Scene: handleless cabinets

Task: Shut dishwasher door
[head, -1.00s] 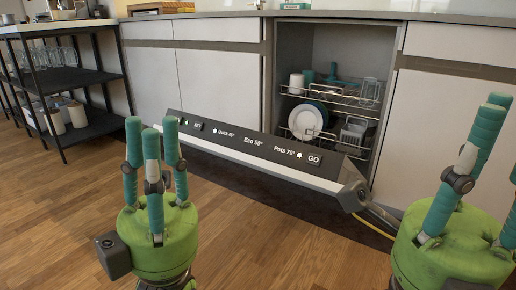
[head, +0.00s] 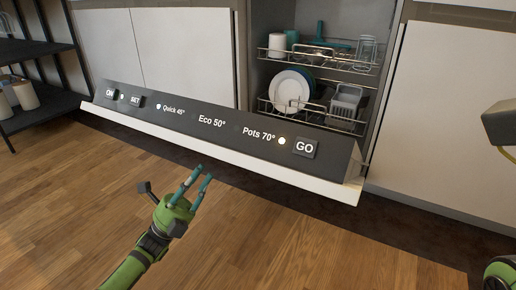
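The dishwasher door (head: 225,133) hangs partly open, tilted out from the cabinet front. Its dark control strip shows ON, SET, Eco 50°, Pots 70° and GO, with a pale edge below. My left gripper (head: 203,172) is in front of the door, just below its pale edge in the picture. Its teal fingers point up toward the door, with a gap between them and nothing held. I cannot tell contact from this view, but a strip of floor shows between fingertips and door. My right gripper's fingers are out of view; only green and grey parts of mine show at the right edge.
Inside the dishwasher, the upper rack (head: 335,62) holds cups and glasses. The lower rack (head: 320,118) holds plates (head: 291,89) and a grey basket (head: 346,100). A black shelf (head: 30,50) stands at the far left. The wooden floor (head: 290,235) is clear.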

